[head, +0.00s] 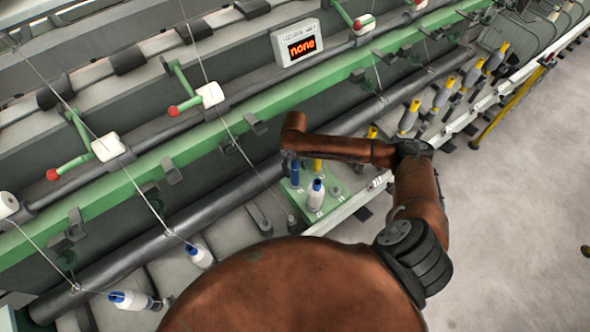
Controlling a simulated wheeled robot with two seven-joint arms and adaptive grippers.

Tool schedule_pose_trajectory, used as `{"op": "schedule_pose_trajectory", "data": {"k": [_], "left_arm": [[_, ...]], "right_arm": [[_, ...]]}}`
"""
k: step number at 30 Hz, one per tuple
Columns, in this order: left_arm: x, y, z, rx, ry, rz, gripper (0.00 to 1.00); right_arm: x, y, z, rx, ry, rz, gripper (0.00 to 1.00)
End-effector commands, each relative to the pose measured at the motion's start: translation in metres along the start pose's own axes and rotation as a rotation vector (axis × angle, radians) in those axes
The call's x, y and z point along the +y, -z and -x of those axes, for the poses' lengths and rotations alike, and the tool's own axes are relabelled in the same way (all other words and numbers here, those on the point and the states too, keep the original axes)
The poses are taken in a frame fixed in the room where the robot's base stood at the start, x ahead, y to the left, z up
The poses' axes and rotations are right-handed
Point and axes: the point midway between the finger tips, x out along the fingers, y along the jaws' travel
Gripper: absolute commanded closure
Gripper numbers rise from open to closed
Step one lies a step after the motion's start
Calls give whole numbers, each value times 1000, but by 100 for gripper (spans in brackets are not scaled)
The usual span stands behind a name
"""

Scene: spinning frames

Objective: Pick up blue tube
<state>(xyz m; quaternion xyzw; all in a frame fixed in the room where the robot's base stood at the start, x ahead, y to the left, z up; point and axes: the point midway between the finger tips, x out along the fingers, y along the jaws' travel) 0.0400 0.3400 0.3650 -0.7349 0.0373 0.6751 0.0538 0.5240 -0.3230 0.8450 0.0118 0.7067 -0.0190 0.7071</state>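A bare blue tube (295,174) stands upright on a small green platform (331,204) at the middle of the head view. My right arm reaches in from the right and bends down over it. My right gripper (291,158) is small, dark and mostly hidden under the arm's end. It is right above or at the top of the blue tube; I cannot tell whether it touches it or whether its fingers are open. A white bobbin with a blue top (316,195) stands beside the tube on the same platform. My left gripper is not in view.
Yellow-topped bobbins (443,93) line the machine's edge at the right. Blue-topped bobbins (130,300) sit at lower left, with threads rising to white rollers (108,147). A display (301,46) reads "none". Grey floor (520,200) is open at right.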

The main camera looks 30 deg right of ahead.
Motion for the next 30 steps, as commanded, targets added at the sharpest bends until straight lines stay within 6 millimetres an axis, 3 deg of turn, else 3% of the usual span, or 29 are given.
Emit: {"op": "schedule_pose_trajectory", "data": {"k": [18, 30], "left_arm": [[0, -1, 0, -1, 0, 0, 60], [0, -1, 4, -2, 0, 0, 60]], "right_arm": [[1, 0, 0, 0, 0, 1, 98], [0, 0, 5, 0, 0, 0, 100]]}}
